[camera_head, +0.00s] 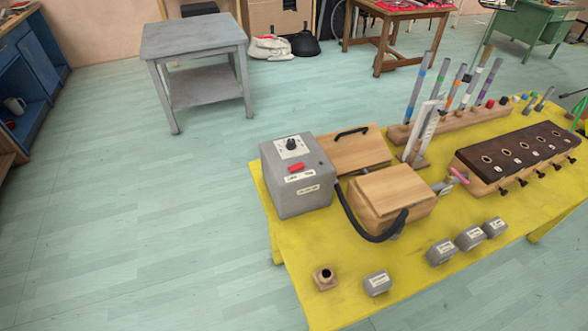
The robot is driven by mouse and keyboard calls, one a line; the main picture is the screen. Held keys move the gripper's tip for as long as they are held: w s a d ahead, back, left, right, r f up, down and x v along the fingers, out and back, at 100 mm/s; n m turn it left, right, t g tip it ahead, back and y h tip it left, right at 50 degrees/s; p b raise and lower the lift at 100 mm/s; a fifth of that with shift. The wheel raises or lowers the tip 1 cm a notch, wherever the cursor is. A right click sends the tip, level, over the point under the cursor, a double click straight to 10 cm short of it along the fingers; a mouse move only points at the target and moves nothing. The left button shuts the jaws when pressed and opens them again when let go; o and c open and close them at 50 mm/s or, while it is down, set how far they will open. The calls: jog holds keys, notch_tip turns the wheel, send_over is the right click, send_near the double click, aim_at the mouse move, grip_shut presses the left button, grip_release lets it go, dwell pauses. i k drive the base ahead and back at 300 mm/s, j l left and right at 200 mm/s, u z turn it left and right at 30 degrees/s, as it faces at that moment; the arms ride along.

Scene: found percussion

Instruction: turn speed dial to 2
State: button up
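The speed dial (291,144) is a small dark knob on a white scale plate, on the sloped top of a grey control box (301,199). The scale's numbers and the knob's pointing direction are too small to read. A red switch (296,168) and white labels sit below the dial on the box. The box stands at the left end of the yellow table (270,215). My gripper is not in view.
A black hose (362,227) curves from the box to a wooden box (393,190). A wooden case (352,150) stands behind. Grey weights (377,283) and a small wooden block (325,279) lie in front. The floor left of the table is clear.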

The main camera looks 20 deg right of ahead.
aim_at(292, 145)
jog(key=i+j, duration=0.4)
jog(key=j, duration=0.15)
jog(key=i+j, duration=0.4)
jog(key=j, duration=0.2)
